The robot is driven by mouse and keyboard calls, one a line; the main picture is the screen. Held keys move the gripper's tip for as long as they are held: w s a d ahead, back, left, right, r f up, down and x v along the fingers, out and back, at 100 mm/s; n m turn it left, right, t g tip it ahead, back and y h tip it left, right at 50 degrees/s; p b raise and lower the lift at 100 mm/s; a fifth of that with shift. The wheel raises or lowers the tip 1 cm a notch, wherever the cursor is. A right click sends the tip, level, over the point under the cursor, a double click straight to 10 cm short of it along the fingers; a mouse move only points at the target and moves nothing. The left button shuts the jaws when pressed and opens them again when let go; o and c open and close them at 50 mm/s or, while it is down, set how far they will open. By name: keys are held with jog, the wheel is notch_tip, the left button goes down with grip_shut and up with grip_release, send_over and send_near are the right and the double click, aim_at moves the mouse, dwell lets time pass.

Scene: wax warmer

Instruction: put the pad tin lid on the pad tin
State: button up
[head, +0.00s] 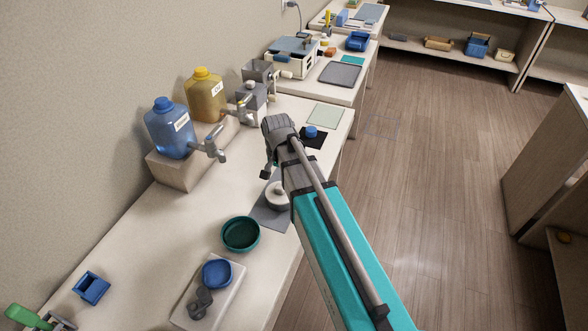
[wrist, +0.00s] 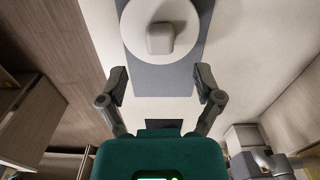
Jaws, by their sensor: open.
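A pale round lid with a blocky knob, which looks like the pad tin lid (head: 278,197), lies on a dark grey mat (head: 265,216).
A blue round dish (head: 217,272) sits on a pale tray (head: 226,300) nearby. Blue (head: 171,130) and yellow (head: 205,95) jugs with taps stand along the wall. The counter's left middle is clear.

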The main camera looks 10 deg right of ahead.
aim_at(280, 186)
jog(key=shift+r+p, duration=0.95)
jog(key=shift+r, duration=0.05)
jog(key=shift+r, duration=0.25)
jog(key=shift+f, duration=0.1)
notch_tip(280, 186, down, 8)
jog(key=b, duration=0.7)
jog(key=shift+b, duration=0.4)
notch_tip(280, 186, up, 6)
jog(key=p, duration=0.5)
jog(key=shift+w+f+p, duration=0.1)
jog(key=shift+f+p, duration=0.1)
jog(key=shift+p, duration=0.1)
jog(key=w+d+m, duration=0.1)
jog(key=w+d, duration=0.5)
jog(key=w, duration=0.3)
jog(key=shift+w+f, duration=0.25)
jog(key=shift+w, duration=0.15)
jog(key=s+n, duration=0.7)
jog(key=s, duration=1.3)
jog(key=shift+s+d, duration=0.2)
dwell(0.6)
